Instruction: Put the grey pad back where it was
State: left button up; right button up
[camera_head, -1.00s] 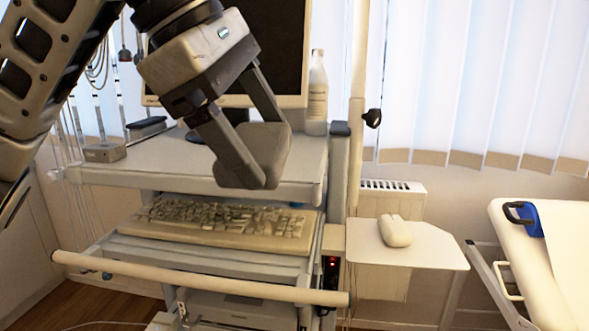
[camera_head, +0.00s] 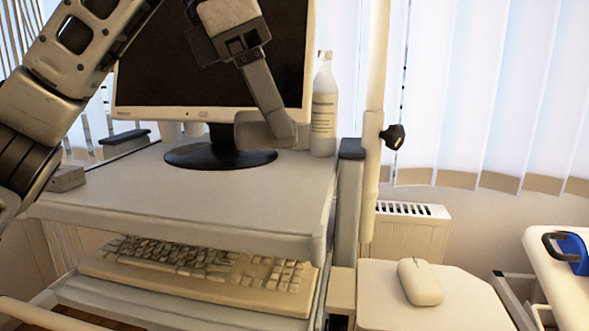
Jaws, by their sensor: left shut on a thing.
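My left gripper (camera_head: 276,128) comes in from the upper left and is shut on the grey pad (camera_head: 252,132). The pad is seen nearly edge-on, in front of the lower part of the monitor and its stand. One finger shows along its length; the other is mostly hidden. The top shelf of the cart (camera_head: 220,195) lies below, with a broad bare area toward the front. I cannot tell how far the pad is above the shelf. My right gripper is not in view.
The monitor (camera_head: 200,75) stands on a round black base (camera_head: 195,157) at the shelf's back. A white bottle (camera_head: 324,110) stands right of the pad. A keyboard (camera_head: 205,268) lies below the shelf. A mouse (camera_head: 420,283) rests on a side tray (camera_head: 375,290). A small grey box (camera_head: 66,179) sits at left.

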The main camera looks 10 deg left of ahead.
pick_arm(q)
jog(key=w+f, duration=0.3)
jog(key=w+d+f, duration=0.1)
jog(key=w+f, duration=0.2)
jog(key=shift+w+d+f+p, duration=0.15)
jog(key=shift+w+p, duration=0.15)
jog(key=shift+w, duration=0.05)
jog(key=shift+w+d+f, duration=0.1)
jog(key=shift+w+f, duration=0.05)
jog(key=shift+f, duration=0.8)
jog(key=shift+w+f, duration=0.15)
jog(key=shift+f, duration=0.75)
jog(key=o, duration=0.9)
jog(key=p+v, duration=0.1)
jog(key=v, duration=1.1)
